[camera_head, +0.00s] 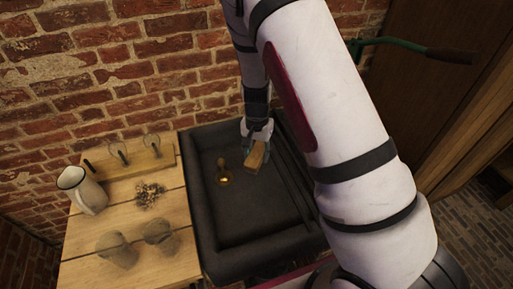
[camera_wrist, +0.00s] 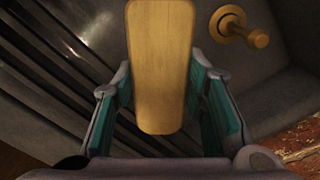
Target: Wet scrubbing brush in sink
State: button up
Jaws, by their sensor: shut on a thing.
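The scrubbing brush (camera_head: 257,156), with a pale wooden back, is held by my gripper (camera_head: 258,133) over the basin of the dark sink (camera_head: 240,228). In the wrist view, the brush's wooden back (camera_wrist: 160,65) lies between the teal-padded fingers of my gripper (camera_wrist: 163,95). Its bristles are hidden. I cannot tell whether the brush touches the sink floor. A brass fitting (camera_head: 223,173) is on the sink floor to the left of the brush; it also shows at upper right in the wrist view (camera_wrist: 240,27).
A wooden counter (camera_head: 150,272) adjoins the sink on the left. It holds a white pitcher (camera_head: 88,192), glass jars (camera_head: 117,250), a small pile of bits (camera_head: 149,195) and a wooden rack (camera_head: 130,166). A brick wall (camera_head: 130,70) stands behind. Dark ribs line the sink's right side.

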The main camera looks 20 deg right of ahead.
aim_at(257, 152)
notch_tip(257, 152, down, 10)
jog(key=b, duration=0.3)
jog(key=shift+b, duration=0.4)
jog(key=shift+r, duration=0.15)
dwell(0.6)
jog(key=shift+r+p, duration=2.15)
jog(key=shift+r, duration=3.15)
jog(key=shift+r+p, duration=0.7)
jog(key=shift+r, duration=1.35)
